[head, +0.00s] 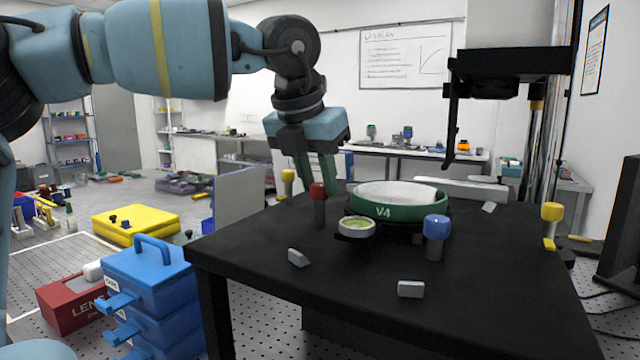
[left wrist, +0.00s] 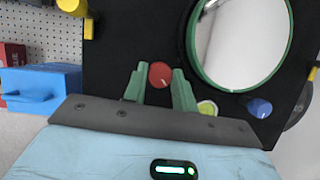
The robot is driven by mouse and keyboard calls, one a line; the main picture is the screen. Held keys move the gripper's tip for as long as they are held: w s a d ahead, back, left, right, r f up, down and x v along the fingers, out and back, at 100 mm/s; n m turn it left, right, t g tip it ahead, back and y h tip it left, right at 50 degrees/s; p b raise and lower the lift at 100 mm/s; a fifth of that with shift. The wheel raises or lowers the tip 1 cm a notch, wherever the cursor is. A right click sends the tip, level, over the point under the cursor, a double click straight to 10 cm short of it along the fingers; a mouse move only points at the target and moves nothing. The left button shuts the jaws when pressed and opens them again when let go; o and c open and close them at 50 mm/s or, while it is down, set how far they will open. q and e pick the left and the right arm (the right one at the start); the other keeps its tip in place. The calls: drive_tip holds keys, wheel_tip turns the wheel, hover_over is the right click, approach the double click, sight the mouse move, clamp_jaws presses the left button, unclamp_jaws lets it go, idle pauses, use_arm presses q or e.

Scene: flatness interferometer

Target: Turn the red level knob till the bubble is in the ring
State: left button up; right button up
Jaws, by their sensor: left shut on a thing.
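The red level knob (head: 318,190) stands on a dark post at the left part of the black table. My left gripper (head: 316,172) reaches down to it from behind, its green fingers shut on the knob. In the left wrist view the red knob (left wrist: 161,75) sits between the two fingertips (left wrist: 160,84), with a pale mark on its top. The round bubble level (head: 357,227) with a yellow-green face is right of the knob; it also shows in the left wrist view (left wrist: 207,107). The bubble and ring are too small to tell apart. My right gripper is not in view.
A green-rimmed round mirror plate (head: 398,208) sits behind the level. A blue knob (head: 436,229) and yellow knobs (head: 288,180) stand around it. Small grey blocks (head: 410,289) lie on the black table (head: 330,310). A black overhead stand (head: 510,64) rises at the right.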

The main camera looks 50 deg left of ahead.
use_arm(q)
drive_tip(key=shift+r+n, duration=0.1)
drive_tip(key=shift+n, duration=0.2)
drive_tip(key=o, duration=1)
drive_tip(key=shift+c, duration=0.2)
drive_tip(key=v, duration=0.7)
drive_tip(key=shift+r, duration=0.35)
drive_tip(key=shift+s+d, duration=0.1)
